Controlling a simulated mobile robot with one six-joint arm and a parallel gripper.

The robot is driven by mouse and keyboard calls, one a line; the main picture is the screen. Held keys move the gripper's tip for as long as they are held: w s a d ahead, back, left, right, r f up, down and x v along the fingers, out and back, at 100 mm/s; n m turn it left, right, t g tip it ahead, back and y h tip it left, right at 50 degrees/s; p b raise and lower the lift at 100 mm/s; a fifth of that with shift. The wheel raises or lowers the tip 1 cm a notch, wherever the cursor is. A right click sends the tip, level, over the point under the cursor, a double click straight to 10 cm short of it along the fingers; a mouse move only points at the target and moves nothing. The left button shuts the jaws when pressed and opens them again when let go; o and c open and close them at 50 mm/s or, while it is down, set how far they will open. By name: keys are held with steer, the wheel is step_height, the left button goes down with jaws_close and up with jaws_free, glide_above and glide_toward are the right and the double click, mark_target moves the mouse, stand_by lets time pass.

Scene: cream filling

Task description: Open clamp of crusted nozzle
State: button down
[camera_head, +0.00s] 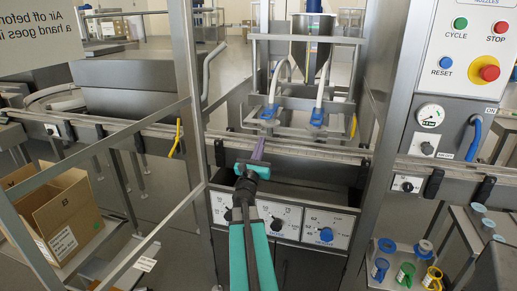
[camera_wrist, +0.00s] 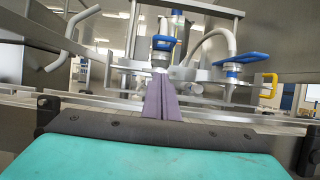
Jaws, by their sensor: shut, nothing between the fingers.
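Two filling nozzles with blue clamps hang under the steel hopper (camera_head: 312,38). The left clamp (camera_head: 267,113) and right clamp (camera_head: 317,117) show at the ends of pale hoses. In the wrist view, the left nozzle's blue clamp (camera_wrist: 163,43) is just beyond my fingertips. The right clamp (camera_wrist: 240,58) has its blue lever sticking out to the side. I cannot tell which nozzle is crusted. My gripper (camera_head: 259,148) has purple fingers, shut and empty, pointing at the left nozzle from the front. Its fingers (camera_wrist: 160,95) partly hide what lies below that nozzle; contact cannot be told.
A conveyor rail (camera_head: 290,150) crosses in front of the nozzles. A yellow handle (camera_head: 353,125) is at their right. Steel posts flank the bay. At right are a gauge (camera_head: 430,115), a blue valve handle (camera_head: 475,135) and a tray of coloured parts (camera_head: 395,268).

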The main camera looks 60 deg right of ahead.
steer(key=w+d+r+p, duration=0.1)
steer(key=d+r+p, duration=0.2)
steer(key=r, duration=0.2)
steer(key=shift+r, duration=0.3)
steer(key=shift+s+d+r, duration=0.1)
steer(key=shift+d+r, duration=0.05)
steer(key=shift+r, duration=0.1)
stand_by(0.6)
